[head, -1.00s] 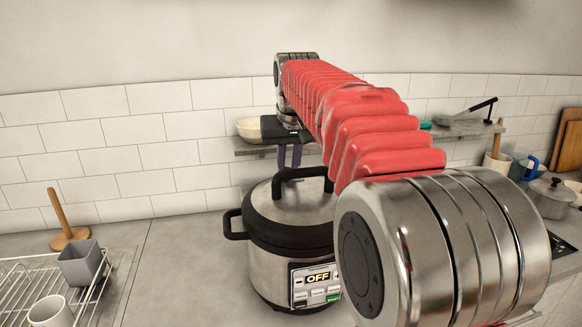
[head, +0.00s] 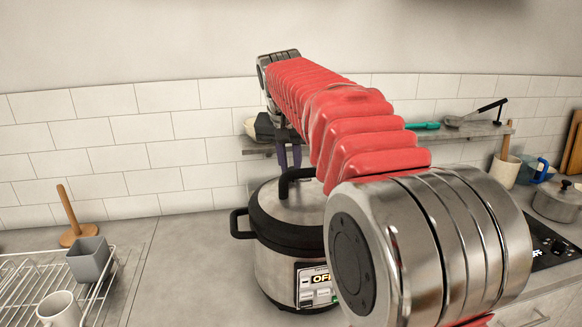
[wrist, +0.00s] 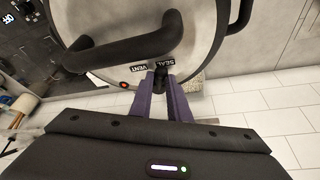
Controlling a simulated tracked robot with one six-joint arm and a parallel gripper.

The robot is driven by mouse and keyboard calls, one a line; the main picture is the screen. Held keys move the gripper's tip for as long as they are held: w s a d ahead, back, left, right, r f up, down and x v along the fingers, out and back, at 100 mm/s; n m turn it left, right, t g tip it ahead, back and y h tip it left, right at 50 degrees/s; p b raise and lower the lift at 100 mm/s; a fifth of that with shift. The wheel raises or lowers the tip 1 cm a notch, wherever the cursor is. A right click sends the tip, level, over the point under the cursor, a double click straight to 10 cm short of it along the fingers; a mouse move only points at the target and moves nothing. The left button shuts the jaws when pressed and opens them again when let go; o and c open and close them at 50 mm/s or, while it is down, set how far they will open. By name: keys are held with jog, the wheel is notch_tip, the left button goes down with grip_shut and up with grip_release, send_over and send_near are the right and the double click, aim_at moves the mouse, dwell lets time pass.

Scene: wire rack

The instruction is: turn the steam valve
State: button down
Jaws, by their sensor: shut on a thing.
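The pressure cooker (head: 284,262) stands on the counter, steel with a black lid rim and an arched black handle. Its lid (wrist: 110,25) fills the top of the wrist view, with the labels SEAL and VENT beside the small dark steam valve (wrist: 160,72) near the rim. My gripper (wrist: 160,82) has its two purple fingers shut on the valve, which is mostly hidden between the tips. The fingers (head: 290,158) also show behind the lid handle in the head view. I cannot tell exactly which label the valve points to.
A wire rack (head: 20,285) with a grey cup (head: 88,260) and a white mug (head: 60,308) is at the left, near a wooden paper-towel stand (head: 74,225). A wall shelf (head: 460,131) runs behind the cooker. A pot (head: 556,202) is at the right.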

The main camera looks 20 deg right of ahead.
jog(key=c, duration=1.7)
grip_release()
jog(key=shift+c, duration=0.2)
jog(key=v, duration=1.3)
jog(key=shift+s+a+r, duration=0.15)
jog(key=shift+r, duration=0.15)
